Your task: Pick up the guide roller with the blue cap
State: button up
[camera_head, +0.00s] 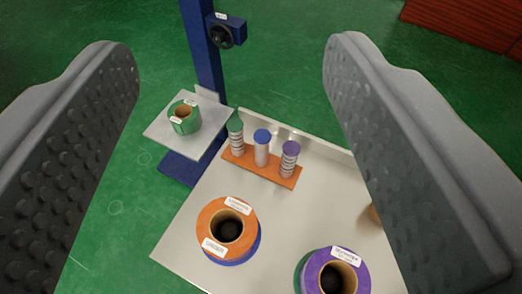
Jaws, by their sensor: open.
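The guide roller with the blue cap (262,148) stands upright in an orange rack (237,158). It is the middle one of three rollers. A green-capped roller (236,135) stands to its left and a purple-capped roller (289,158) to its right. My gripper (235,140) is open, with one wide grey finger at each side of the picture. Nothing is held between the fingers. The rack with the rollers shows in the gap between them, farther off and below.
The rack stands on a light table (186,246) with a raised back edge. An orange-topped spool (212,214) and a purple-topped spool (352,264) stand nearer. A green spool (177,125) sits on a small platform (158,131) beside a blue post (203,50). Green floor lies around.

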aim_at(262, 138)
jog(key=z, duration=1.35)
jog(key=k, duration=1.55)
jog(key=u, duration=1.45)
jog(key=i, duration=1.7)
jog(key=z, duration=0.05)
